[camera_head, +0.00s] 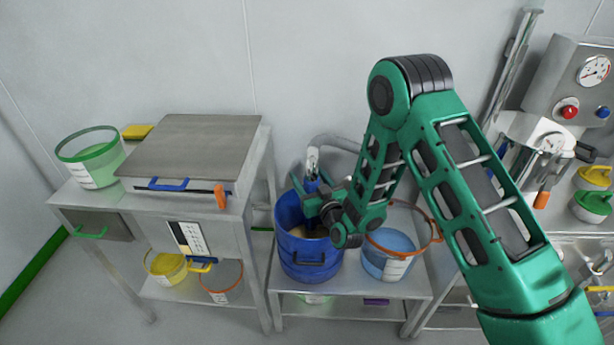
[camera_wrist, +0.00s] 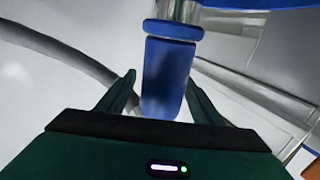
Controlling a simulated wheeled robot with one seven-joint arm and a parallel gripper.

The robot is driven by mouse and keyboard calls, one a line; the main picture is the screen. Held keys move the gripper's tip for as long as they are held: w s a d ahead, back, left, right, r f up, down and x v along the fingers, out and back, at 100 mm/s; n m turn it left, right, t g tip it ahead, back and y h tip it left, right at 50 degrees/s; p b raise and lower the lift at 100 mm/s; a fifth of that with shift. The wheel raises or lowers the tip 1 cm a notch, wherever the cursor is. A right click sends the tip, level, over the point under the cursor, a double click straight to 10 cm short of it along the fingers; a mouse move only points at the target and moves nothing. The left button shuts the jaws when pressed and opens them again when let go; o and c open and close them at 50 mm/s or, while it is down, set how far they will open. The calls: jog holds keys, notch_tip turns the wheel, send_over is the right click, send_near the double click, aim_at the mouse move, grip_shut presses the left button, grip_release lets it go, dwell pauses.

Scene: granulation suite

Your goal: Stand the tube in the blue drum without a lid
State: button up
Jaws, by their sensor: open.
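The blue drum (camera_head: 309,264) stands without a lid on a low steel bench, with tan material partly visible inside. The tube (camera_head: 313,160) has a clear, labelled upper part and a blue part below, near the drum's back rim in the head view. Whether its lower end is inside the drum is hidden. My gripper (camera_head: 318,207) is over the drum's right side. In the wrist view my gripper (camera_wrist: 162,95) is open, with a blue collared piece (camera_wrist: 168,75), apparently the tube's, between the fingers and gaps on both sides. A blue rim shows at the top right there.
A clear tub with an orange rim and blue contents (camera_head: 388,262) stands close right of the drum. A steel table (camera_head: 190,150) with a green-rimmed tub (camera_head: 92,160) is at left. A machine with a gauge (camera_head: 594,70) is at right.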

jog(key=v, duration=1)
